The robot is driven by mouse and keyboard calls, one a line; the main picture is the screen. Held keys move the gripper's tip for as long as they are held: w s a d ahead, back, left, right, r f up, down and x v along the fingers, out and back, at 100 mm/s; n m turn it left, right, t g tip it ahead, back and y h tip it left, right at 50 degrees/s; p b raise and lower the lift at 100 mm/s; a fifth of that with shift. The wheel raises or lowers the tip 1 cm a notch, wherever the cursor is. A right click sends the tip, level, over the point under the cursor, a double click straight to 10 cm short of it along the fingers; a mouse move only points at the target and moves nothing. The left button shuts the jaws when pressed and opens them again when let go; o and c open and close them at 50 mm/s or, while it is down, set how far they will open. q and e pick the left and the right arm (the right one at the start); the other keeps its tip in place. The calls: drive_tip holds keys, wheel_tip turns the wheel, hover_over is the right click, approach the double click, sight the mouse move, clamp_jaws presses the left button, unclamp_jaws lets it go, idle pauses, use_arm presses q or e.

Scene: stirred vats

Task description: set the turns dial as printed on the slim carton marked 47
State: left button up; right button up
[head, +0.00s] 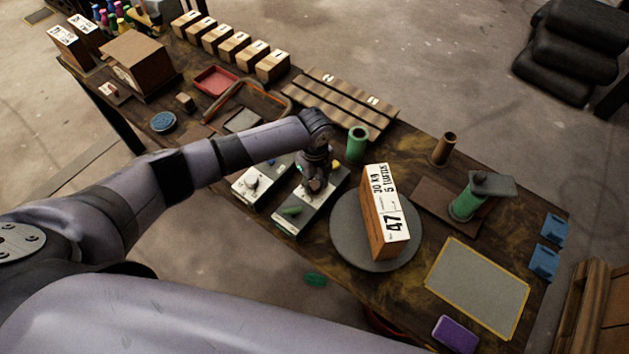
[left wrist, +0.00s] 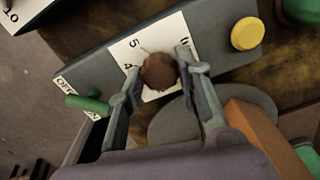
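The slim carton marked 47 (head: 394,226) stands on a round grey plate (head: 343,236); its white label reads "30 kg" and "5 turns". The turns dial is a brown round knob (left wrist: 158,72) on a white numbered plate of a grey control box (head: 322,207). In the left wrist view a 5 and a 4 show on the plate left of the knob; its pointer is not clear. My left gripper (left wrist: 160,68) reaches down over the box, with its fingertips on either side of the knob, seemingly touching it. My right gripper is not in view.
The box has a green lever (left wrist: 88,103) and a yellow button (left wrist: 247,33). A second control box (head: 262,180) stands to its left. A green cylinder (head: 357,143) stands behind. A yellow-edged grey mat (head: 478,287) lies clear at the right.

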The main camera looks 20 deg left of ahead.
sight(315, 185)
use_arm(q)
drive_tip(key=o, duration=0.4)
drive_tip(key=shift+r, duration=0.15)
wheel_tip(315, 185, up, 12)
drive_tip(key=shift+f, duration=0.1)
idle(0.3)
idle(0.4)
